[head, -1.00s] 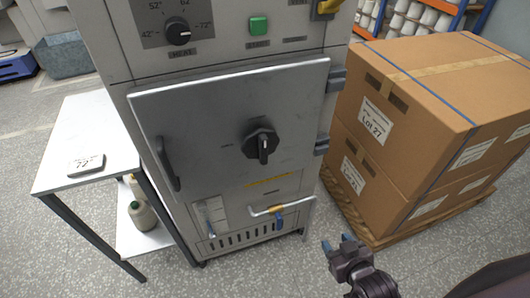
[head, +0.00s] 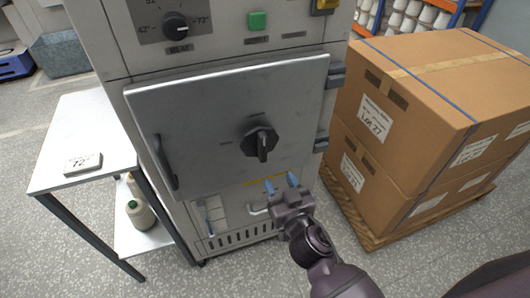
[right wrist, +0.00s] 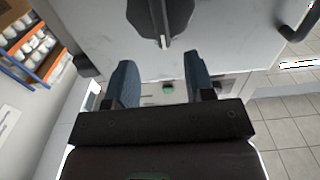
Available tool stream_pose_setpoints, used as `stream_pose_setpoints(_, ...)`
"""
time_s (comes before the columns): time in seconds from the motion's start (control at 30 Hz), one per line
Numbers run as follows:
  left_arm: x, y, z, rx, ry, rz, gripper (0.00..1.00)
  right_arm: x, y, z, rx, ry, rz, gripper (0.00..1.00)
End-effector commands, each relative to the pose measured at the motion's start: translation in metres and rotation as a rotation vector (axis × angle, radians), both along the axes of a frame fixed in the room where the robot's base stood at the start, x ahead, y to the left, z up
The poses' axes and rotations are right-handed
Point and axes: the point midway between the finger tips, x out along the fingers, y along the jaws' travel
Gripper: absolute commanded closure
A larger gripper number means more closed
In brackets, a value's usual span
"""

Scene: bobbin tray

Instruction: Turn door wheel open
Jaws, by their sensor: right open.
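The door wheel (head: 261,142) is a dark knob with a raised grip bar, mounted on the grey metal door (head: 205,120) of the cabinet. The grip bar stands roughly upright. The door looks shut, with a dark handle (head: 165,162) on its left side. My right gripper (head: 281,184) is open and empty, just below and a little right of the wheel, with blue fingertips pointing up at it. In the right wrist view the wheel (right wrist: 160,18) shows at the top, beyond and between the open fingers (right wrist: 162,85), not touching them. My left gripper is out of view.
Stacked cardboard boxes (head: 425,95) on a pallet stand close on the right. The cabinet's upper panel has a heat dial (head: 175,26) and a green button (head: 257,20).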

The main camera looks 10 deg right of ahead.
Motion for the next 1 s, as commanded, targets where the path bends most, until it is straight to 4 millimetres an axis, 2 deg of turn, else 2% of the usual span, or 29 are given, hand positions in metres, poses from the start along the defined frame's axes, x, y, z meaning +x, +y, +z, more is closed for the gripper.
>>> stream_pose_setpoints(0.23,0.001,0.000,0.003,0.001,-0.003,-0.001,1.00,0.018,0.002,0.001,0.012,-0.001,0.001,0.51)
stream_pose_setpoints(0.73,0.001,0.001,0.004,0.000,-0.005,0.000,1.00,0.088,0.009,0.000,0.011,0.001,0.000,0.51)
stream_pose_setpoints(1.0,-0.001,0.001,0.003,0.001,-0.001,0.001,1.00,0.106,0.011,0.000,0.013,0.002,-0.001,0.51)
